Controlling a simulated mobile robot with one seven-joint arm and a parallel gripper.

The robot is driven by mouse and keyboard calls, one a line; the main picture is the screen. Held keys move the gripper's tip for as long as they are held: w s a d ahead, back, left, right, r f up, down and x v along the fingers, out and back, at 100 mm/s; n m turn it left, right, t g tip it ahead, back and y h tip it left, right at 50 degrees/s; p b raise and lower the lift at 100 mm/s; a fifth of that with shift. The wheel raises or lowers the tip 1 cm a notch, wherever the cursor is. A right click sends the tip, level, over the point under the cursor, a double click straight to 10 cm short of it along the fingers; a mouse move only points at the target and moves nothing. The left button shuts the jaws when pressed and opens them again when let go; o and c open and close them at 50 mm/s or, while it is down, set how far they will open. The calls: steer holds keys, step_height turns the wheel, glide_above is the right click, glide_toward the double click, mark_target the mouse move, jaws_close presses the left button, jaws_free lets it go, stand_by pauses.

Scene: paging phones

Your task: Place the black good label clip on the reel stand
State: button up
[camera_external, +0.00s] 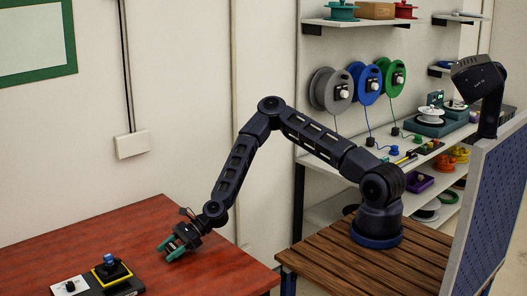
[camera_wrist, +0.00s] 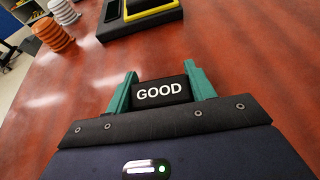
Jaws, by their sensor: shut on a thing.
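The black clip with white "GOOD" lettering (camera_wrist: 161,93) sits between the two green fingers of my gripper (camera_wrist: 160,88) in the wrist view. My gripper is shut on it. A black stand with a yellow-edged part (camera_external: 111,271) and a blue top is at the table's lower left. Part of a black base with a yellow edge also shows at the top of the wrist view (camera_wrist: 140,14). I cannot tell surely which item is the reel stand.
An orange ribbed reel (camera_wrist: 53,34) and a white one (camera_wrist: 64,11) stand at the wrist view's upper left. A white block with a black knob (camera_external: 70,286) is beside the black stand. The red-brown table (camera_external: 140,225) is clear between stand and gripper.

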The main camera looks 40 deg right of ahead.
steer(key=shift+f, duration=0.15)
steer(key=o, duration=1)
steer(key=shift+o, duration=0.2)
steer(key=v, duration=0.9)
steer(key=shift+w+d, duration=0.15)
steer(key=shift+d, duration=0.15)
steer(key=shift+o, duration=0.4)
steer(key=shift+d+r, duration=0.25)
steer(key=shift+d, duration=0.3)
